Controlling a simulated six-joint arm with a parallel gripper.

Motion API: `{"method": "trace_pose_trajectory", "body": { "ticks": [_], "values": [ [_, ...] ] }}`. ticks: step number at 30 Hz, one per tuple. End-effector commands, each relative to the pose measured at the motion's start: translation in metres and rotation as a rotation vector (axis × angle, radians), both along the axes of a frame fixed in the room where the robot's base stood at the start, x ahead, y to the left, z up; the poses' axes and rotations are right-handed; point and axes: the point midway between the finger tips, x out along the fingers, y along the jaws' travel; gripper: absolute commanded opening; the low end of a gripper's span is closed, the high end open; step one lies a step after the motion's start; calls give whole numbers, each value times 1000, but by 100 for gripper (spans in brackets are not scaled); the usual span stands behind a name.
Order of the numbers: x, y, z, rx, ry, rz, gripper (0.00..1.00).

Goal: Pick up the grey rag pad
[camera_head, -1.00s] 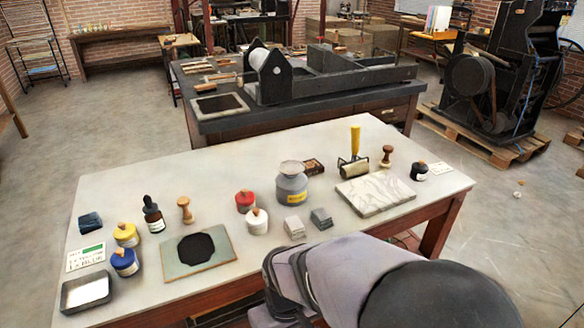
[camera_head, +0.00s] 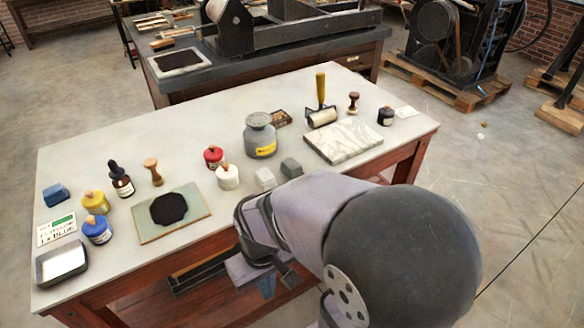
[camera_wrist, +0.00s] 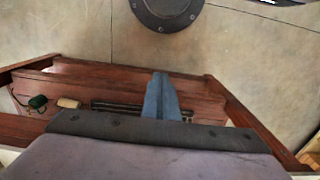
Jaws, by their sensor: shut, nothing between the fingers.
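Two small folded pads lie side by side near the front edge of the table: a lighter grey one (camera_head: 265,178) and a darker grey one (camera_head: 291,167). I cannot tell for sure which is the rag pad. My gripper (camera_head: 267,287) hangs in front of the table, below the top and nearer to me than the pads. In the wrist view my gripper (camera_wrist: 161,97) is shut and empty, its blue-grey fingers together over the wooden frame under the table. No pad shows in the wrist view.
An ink plate (camera_head: 190,222) lies left. A blue pad (camera_head: 56,194) is at far left.

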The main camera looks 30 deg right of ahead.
Motion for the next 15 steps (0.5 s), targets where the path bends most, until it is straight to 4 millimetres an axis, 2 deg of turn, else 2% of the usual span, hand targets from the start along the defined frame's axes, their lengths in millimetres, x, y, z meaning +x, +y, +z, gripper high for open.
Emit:
{"method": "trace_pose_trajectory", "body": {
  "ticks": [3,10,11,15],
  "values": [
    [0,0,0,0,0,0,0],
    [0,0,0,0,0,0,55],
    [0,0,0,0,0,0,58],
    [0,0,0,0,0,0,58]
  ]
}}
